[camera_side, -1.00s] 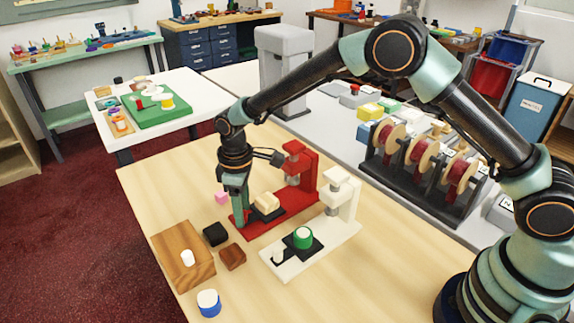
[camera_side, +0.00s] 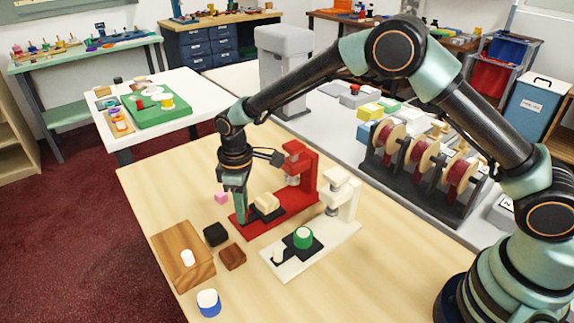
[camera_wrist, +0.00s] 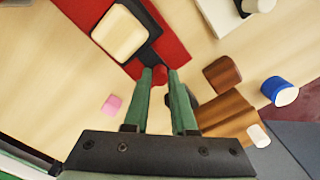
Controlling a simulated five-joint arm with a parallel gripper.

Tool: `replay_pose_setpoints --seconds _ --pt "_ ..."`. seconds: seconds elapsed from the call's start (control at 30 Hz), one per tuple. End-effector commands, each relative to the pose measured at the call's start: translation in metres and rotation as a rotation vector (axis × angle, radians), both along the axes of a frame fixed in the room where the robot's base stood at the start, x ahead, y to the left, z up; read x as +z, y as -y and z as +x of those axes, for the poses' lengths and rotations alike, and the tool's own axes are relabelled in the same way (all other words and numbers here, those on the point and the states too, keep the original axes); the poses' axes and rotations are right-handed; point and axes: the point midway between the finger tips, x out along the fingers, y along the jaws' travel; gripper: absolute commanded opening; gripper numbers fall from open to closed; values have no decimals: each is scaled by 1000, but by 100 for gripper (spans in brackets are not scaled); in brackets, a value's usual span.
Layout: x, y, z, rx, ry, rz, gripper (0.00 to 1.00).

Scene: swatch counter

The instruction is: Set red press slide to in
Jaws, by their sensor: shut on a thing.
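The red press (camera_side: 304,168) stands on the table, its head at the back of its red base. Its dark slide (camera_side: 264,215) sits at the front part of the base, out from under the head, and carries a cream block (camera_side: 267,202). In the wrist view, the slide (camera_wrist: 151,57) and cream block (camera_wrist: 118,33) show at the top. My gripper (camera_side: 240,218) is at the front end of the slide. The knob is hidden by the fingers in the side view.
A white press (camera_side: 343,195) with a green piece (camera_side: 303,237) on its slide stands to the right. A black block (camera_side: 215,235), brown block (camera_side: 232,257), wooden block (camera_side: 180,250), blue-and-white cylinder (camera_side: 208,303) and pink cube (camera_side: 222,197) lie nearby.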

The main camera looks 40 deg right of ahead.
Motion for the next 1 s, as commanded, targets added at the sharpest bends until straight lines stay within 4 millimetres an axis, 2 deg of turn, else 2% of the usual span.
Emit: replay_pose_setpoints --seconds 0.67,1.0 --pt "1 1 0 0 -1 0 0" --pt "1 42 0 -2 0 0 0"
